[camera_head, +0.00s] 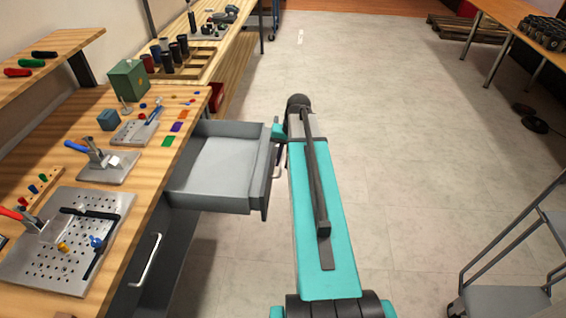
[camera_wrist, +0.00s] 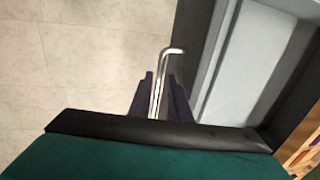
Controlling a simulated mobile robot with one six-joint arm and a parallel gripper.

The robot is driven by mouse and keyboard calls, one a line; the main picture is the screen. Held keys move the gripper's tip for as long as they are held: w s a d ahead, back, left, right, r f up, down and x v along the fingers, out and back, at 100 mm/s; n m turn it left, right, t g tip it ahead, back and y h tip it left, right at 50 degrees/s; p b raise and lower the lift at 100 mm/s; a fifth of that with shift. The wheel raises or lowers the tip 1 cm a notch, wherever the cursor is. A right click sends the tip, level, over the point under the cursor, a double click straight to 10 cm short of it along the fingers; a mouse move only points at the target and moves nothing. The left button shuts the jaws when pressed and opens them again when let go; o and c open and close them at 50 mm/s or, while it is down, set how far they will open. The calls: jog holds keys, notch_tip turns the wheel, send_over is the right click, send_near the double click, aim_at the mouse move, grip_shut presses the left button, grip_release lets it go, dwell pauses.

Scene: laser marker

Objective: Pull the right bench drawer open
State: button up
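The right bench drawer (camera_head: 217,168) is a grey, empty drawer. It stands pulled well out from the workbench toward the right in the head view. Its grey interior (camera_wrist: 245,60) and dark front panel (camera_wrist: 200,45) show at the right of the wrist view. Its bright metal bar handle (camera_wrist: 165,65) runs between the dark fingers of my gripper (camera_wrist: 160,98), which look closed on it from both sides. In the head view my teal and grey arm hides the fingers, and part of the handle (camera_head: 277,160) shows beside it.
A second drawer front with a handle (camera_head: 146,262) is closed, nearer in the head view. The wooden bench top (camera_head: 140,195) carries a perforated plate (camera_head: 60,265), tools and a green box (camera_head: 129,80). Open tiled floor (camera_head: 420,150) lies right; a cart (camera_head: 510,295) stands lower right.

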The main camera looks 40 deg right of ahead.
notch_tip(320, 180, up, 12)
jog(key=s+d+b, duration=0.1)
jog(key=shift+s+d+r+b, duration=0.25)
jog(key=shift+s+d+b, duration=0.1)
jog(key=shift+d, duration=0.05)
dwell(0.4)
jog(key=shift+s+f, duration=0.1)
dwell(0.5)
